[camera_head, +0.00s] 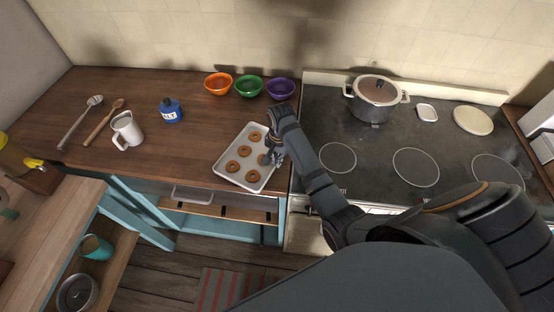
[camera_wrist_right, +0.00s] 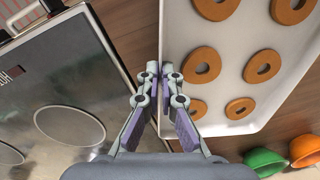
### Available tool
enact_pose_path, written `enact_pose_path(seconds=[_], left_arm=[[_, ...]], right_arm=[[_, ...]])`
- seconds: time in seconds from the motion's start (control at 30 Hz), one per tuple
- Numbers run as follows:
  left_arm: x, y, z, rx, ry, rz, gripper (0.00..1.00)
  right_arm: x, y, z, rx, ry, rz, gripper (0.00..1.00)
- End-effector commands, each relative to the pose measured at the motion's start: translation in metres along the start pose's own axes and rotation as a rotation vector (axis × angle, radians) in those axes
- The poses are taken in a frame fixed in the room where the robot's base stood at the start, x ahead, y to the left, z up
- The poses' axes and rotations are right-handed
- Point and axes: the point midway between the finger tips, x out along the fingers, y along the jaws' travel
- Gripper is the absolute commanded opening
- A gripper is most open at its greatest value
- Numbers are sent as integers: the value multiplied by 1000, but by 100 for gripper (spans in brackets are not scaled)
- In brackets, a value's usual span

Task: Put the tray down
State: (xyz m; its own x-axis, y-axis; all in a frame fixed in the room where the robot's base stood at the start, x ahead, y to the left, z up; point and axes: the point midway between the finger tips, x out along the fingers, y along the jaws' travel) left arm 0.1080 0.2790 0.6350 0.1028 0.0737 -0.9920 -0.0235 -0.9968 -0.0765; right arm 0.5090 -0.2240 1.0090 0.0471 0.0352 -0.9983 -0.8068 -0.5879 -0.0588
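A light grey tray (camera_head: 226,175) carries several ring-shaped brown cookies. In the head view it is at the front of the wooden counter, beside the stove, with its near corner past the counter's front edge. I cannot tell whether it rests on the counter or is just above it. My right gripper (camera_head: 271,158) is at the tray's right side. In the right wrist view my right fingertips (camera_wrist_right: 159,72) are close together with the long rim of the tray (camera_wrist_right: 175,40) between them. My left gripper is not in view.
Orange (camera_head: 218,84), green (camera_head: 249,86) and purple (camera_head: 280,89) bowls stand behind the tray. A blue salt jar (camera_head: 171,112), white mug (camera_head: 127,130) and utensils are on the left. A lidded pot (camera_head: 376,98) is on the stove (camera_head: 380,155). Bare counter lies left of the tray.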

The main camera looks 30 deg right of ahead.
Motion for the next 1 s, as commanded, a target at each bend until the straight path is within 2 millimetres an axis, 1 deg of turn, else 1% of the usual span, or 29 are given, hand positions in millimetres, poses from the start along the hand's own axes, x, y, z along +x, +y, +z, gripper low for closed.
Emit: enact_pose_path(seconds=[0.33, 0.4, 0.53, 0.57, 0.87, 0.93, 1.0], left_arm=[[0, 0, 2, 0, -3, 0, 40], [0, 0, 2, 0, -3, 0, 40], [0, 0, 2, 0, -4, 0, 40], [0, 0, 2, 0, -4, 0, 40], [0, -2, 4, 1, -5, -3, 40], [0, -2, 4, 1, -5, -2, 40], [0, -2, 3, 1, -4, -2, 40]], right_arm=[[3, -1, 0, 0, 2, -3, 0], [3, -1, 0, 0, 2, -3, 12], [4, 0, 0, 0, 1, -2, 30], [4, 0, 0, 0, 1, -2, 32], [3, 0, 0, 0, -1, 1, 32], [-5, 0, 0, 0, 1, 0, 32], [-18, 0, -1, 0, 2, -2, 32]])
